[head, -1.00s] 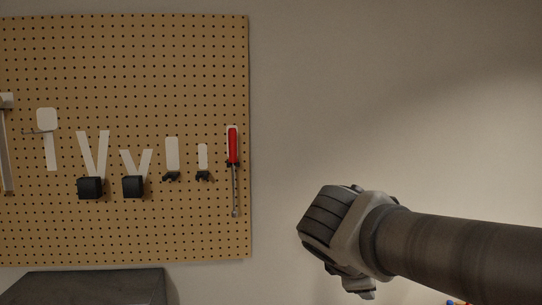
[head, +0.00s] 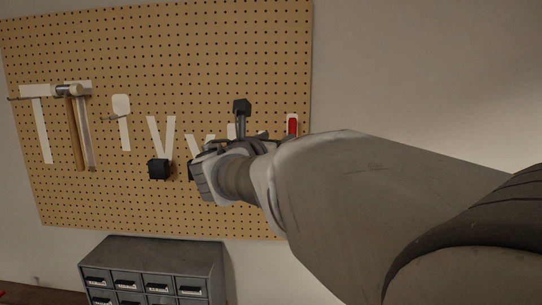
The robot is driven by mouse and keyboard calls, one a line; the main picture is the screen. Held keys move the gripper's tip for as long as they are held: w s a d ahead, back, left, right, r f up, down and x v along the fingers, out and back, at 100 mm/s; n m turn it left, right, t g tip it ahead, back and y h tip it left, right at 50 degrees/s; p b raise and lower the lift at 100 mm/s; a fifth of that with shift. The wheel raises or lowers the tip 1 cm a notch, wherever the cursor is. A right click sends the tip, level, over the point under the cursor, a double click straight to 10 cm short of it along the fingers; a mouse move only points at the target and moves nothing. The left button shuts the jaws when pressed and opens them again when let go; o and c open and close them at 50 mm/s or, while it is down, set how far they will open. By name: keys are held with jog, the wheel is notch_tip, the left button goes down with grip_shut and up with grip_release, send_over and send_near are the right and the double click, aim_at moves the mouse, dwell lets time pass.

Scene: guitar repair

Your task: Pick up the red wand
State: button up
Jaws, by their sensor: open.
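The red wand (head: 292,126) hangs on the right part of the pegboard in the head view. Only its red upper part shows, against a white patch; my arm hides its lower part. My gripper (head: 243,117) is in front of the pegboard, to the left of the wand and apart from it in the picture. One dark finger points upward; the rest of the jaws is partly hidden by my wrist. The gripper is open and I see nothing in it.
The pegboard (head: 200,60) also holds a hammer (head: 76,125) at left and black holders, one a black block (head: 159,169). A grey drawer cabinet (head: 150,255) stands below. The wall to the right of the board is bare.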

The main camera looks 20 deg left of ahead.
aim_at(291, 126)
jog(key=w+p, duration=0.1)
jog(key=w, duration=0.5)
jog(key=shift+w+d+p, duration=0.1)
jog(key=shift+w+p, duration=0.3)
jog(key=w+p, duration=0.1)
jog(key=w, duration=0.2)
jog(key=w+p, duration=0.1)
jog(key=shift+w+d+r+p, duration=0.3)
jog(key=shift+w+r, duration=0.05)
jog(key=shift+r, duration=0.05)
jog(key=shift+w+f, duration=0.1)
jog(key=shift+w, duration=0.25)
grip_shut()
